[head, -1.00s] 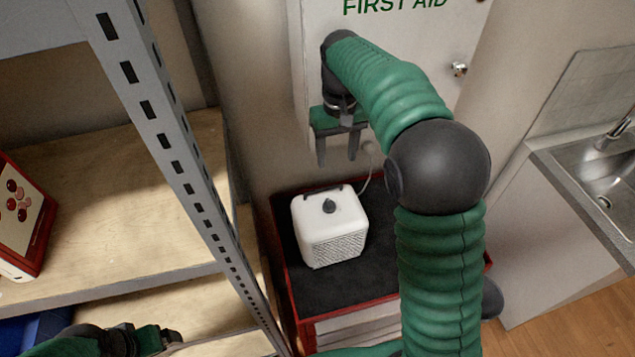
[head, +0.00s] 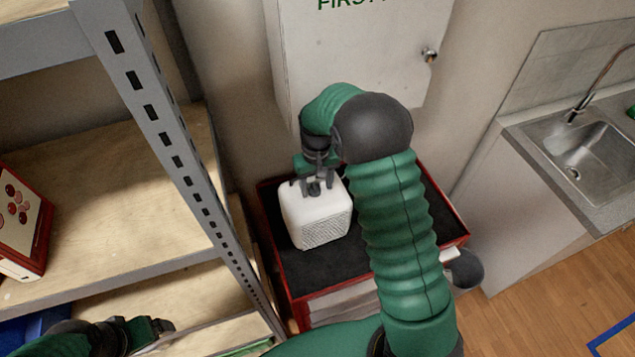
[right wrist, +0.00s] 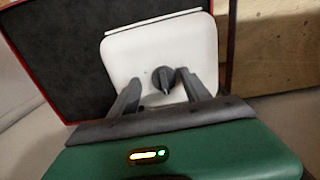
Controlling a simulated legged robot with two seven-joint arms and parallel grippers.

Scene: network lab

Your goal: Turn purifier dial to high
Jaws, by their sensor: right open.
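The white purifier (head: 316,219) stands on the black top of a red cart. Its dark dial (right wrist: 163,79) is on the top face, between my right gripper's fingers in the right wrist view. My right gripper (head: 316,187) is over the purifier's top, pointing down, with its fingers apart on either side of the dial; it also shows in the right wrist view (right wrist: 166,95). I cannot tell whether the fingers touch the dial. My left gripper (head: 160,327) is low at the left by the shelf, and its fingers are unclear.
The red cart (head: 290,300) has free black top around the purifier. A metal shelf post (head: 165,140) stands to the left. A white first aid cabinet (head: 350,60) hangs behind, and a sink (head: 590,160) is at the right.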

